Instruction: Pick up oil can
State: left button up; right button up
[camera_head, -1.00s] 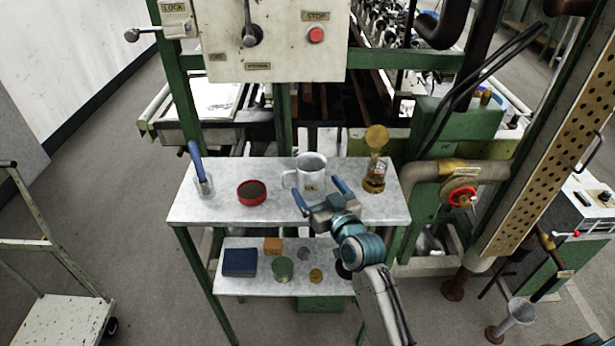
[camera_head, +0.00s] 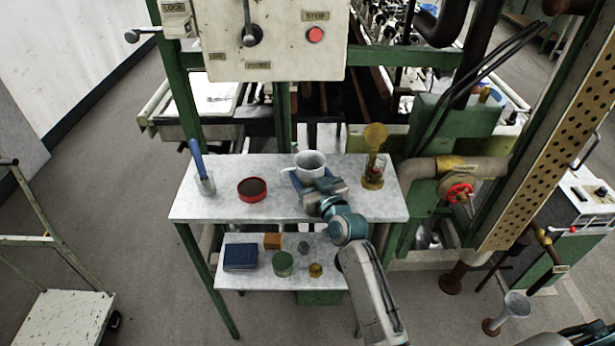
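No thing is clearly marked as an oil can. A brass and glass vessel with a round top (camera_head: 374,158) stands upright at the right end of the grey upper shelf (camera_head: 225,208) and may be it. A pale metal mug (camera_head: 311,161) with its handle to the left stands left of it. My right gripper (camera_head: 314,178) is low at the near side of the mug, its blue fingers spread; contact with the mug cannot be told. The brass vessel is clear of the gripper.
A red round tin (camera_head: 252,189) and a glass with a blue-handled tool (camera_head: 204,178) stand left on the upper shelf. The lower shelf holds a blue box (camera_head: 240,257), a green tin (camera_head: 283,264) and small items. A control box (camera_head: 285,40) hangs above.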

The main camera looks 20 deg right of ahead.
jog(key=shift+c, duration=1.2)
jog(key=shift+r, duration=0.15)
